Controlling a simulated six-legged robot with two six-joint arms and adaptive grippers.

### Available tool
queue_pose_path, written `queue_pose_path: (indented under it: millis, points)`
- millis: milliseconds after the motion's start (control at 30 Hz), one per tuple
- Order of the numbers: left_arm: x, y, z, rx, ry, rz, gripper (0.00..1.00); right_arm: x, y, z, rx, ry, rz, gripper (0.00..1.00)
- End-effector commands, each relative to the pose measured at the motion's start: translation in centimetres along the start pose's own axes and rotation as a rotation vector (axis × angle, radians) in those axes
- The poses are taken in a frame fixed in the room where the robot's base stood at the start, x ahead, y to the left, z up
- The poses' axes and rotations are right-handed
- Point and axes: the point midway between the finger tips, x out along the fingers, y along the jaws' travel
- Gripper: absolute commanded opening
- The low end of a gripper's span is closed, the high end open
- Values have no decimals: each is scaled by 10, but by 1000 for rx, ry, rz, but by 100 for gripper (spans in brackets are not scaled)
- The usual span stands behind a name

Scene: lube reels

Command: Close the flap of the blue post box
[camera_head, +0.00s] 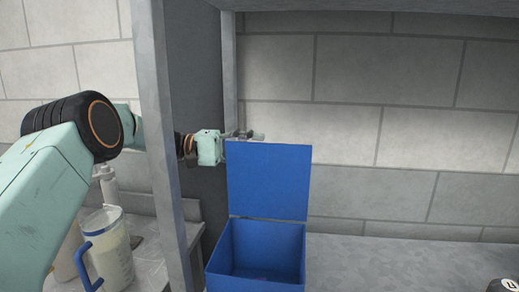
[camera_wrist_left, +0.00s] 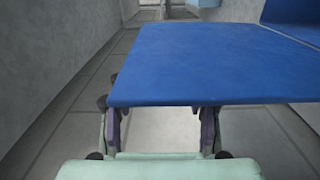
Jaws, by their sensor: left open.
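The blue post box (camera_head: 255,250) stands on the grey surface, its top open so that I see inside. Its blue flap (camera_head: 268,180) is raised upright at the back of the box. My left gripper (camera_head: 258,137) is at the flap's upper edge, near its left corner. In the left wrist view the flap (camera_wrist_left: 215,65) spreads ahead of the open left gripper (camera_wrist_left: 160,118) and hides its fingertips. I cannot tell whether they touch the flap. My right gripper is not in view.
A grey upright post (camera_head: 165,150) stands left of the box, in front of part of my left arm. A clear jug with a blue handle (camera_head: 108,250) and a white bottle (camera_head: 108,187) are at the lower left. The grey surface (camera_head: 400,262) right of the box is mostly clear.

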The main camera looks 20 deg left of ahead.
Motion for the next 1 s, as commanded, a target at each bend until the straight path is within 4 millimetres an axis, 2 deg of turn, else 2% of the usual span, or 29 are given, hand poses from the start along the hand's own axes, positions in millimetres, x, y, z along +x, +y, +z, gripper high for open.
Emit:
queue_pose_path:
  millis: [200, 467, 1000]
  points:
    - [16, 0, 0, -2, 0, 0, 49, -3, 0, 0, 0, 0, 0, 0]
    - [18, 0, 0, -1, 0, 0, 49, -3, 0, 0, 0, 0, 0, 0]
    - [17, -1, 0, -2, 0, -1, 4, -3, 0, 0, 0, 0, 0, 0]
